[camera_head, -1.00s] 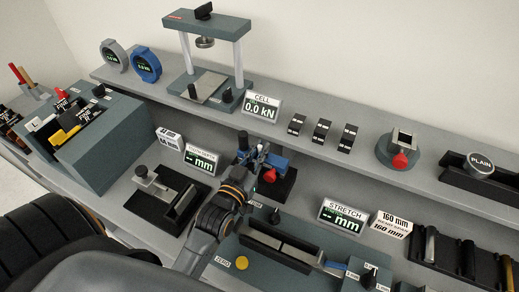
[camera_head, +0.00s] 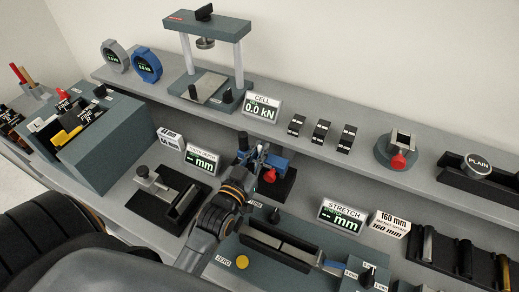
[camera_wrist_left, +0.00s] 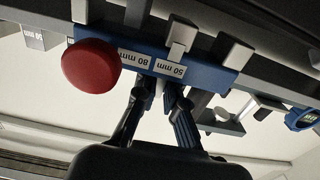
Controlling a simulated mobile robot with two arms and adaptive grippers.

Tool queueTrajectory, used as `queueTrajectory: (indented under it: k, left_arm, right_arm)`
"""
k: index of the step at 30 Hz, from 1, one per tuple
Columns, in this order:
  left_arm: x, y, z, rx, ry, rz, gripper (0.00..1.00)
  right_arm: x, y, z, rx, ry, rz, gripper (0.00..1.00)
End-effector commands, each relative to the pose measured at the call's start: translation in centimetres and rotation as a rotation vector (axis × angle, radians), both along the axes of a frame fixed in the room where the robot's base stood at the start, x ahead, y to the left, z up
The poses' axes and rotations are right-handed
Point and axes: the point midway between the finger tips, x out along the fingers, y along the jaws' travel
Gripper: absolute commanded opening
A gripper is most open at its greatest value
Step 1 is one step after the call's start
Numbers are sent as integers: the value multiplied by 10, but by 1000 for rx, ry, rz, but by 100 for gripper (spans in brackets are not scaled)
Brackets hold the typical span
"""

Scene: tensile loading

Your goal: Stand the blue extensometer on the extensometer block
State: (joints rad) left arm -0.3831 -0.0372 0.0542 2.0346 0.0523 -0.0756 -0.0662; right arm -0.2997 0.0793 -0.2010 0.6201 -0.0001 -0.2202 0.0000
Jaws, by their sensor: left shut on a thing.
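The blue extensometer (camera_head: 277,160) is at the middle of the lower bench in the head view, upright, with a red knob. In the left wrist view its blue bar (camera_wrist_left: 205,72) carries 80 mm and 50 mm labels and the red knob (camera_wrist_left: 91,66). My left gripper (camera_head: 246,178) comes from the front and is shut on the bar; its two fingers (camera_wrist_left: 163,92) show close together against it. A dark block (camera_head: 284,189), seemingly the extensometer block, lies directly under the extensometer. I cannot tell whether they touch. My right gripper is not in view.
The stretch bench (camera_head: 308,236) with a long slot lies just in front. A dark fixture (camera_head: 165,200) and a small display (camera_head: 202,159) stand to the left, the STRETCH display (camera_head: 342,216) to the right. The raised shelf (camera_head: 300,136) runs behind.

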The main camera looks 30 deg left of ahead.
Motion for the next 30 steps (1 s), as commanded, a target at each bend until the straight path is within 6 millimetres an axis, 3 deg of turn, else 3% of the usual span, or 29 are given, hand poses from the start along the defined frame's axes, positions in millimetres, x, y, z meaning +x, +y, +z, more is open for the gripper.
queueTrajectory:
  k: [30]
  left_arm:
    - [0,0,-13,0,-4,0,0]
  right_arm:
    - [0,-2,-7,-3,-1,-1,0]
